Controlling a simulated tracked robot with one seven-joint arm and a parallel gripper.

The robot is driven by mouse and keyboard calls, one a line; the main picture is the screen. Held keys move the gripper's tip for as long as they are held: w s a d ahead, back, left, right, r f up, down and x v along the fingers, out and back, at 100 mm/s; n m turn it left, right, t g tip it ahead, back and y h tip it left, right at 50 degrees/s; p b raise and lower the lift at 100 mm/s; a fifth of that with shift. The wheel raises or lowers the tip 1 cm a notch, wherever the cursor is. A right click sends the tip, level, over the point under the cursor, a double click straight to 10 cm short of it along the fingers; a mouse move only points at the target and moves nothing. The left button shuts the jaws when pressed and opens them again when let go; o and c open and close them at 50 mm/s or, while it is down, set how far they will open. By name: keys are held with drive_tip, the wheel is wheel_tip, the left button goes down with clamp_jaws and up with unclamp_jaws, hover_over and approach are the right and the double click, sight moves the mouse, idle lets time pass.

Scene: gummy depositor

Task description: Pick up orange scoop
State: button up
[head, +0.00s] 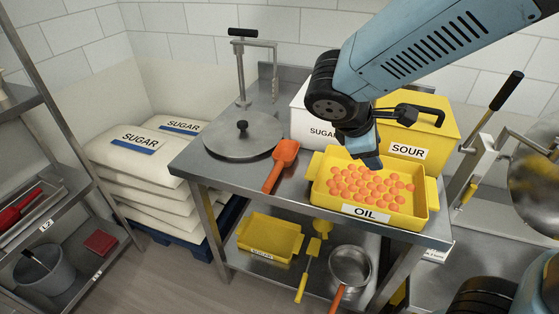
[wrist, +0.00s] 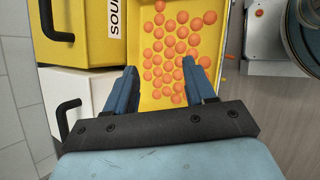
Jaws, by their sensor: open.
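Orange gummies lie in the tray below and beyond the fingers.
The yellow OIL tray (head: 362,211) fills the table's front right. A white SUGAR bin (head: 311,125) and a yellow SOUR bin (head: 437,135) stand behind it. A round steel lid (head: 243,138) with a tall handle post is left of the scoop. Sugar sacks (head: 140,145) are stacked left.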

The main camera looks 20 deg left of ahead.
drive_tip(key=s+a+f+n+t, duration=0.2)
drive_tip(key=a+f+n, duration=0.15)
drive_tip(key=a, duration=0.35)
drive_tip(key=s+a+f+n+t, duration=0.2)
drive_tip(key=a+n+t, duration=0.1)
drive_tip(key=a+n, duration=0.25)
drive_tip(key=n+t+y, duration=0.3)
drive_tip(key=n+y, duration=0.1)
drive_tip(key=n, duration=0.4)
approach(269, 181)
drive_tip(key=x, duration=0.7)
drive_tip(key=shift+s+a+f, duration=0.15)
drive_tip(key=shift+a+f, duration=0.2)
drive_tip(key=x, duration=0.4)
drive_tip(key=shift+w+d+r, duration=0.25)
drive_tip(key=shift+w+d, duration=0.05)
drive_tip(key=shift+d, duration=0.1)
drive_tip(key=shift+w+f, duration=0.2)
drive_tip(key=shift+w, duration=0.2)
drive_tip(key=shift+c, duration=0.4)
clamp_jaws()
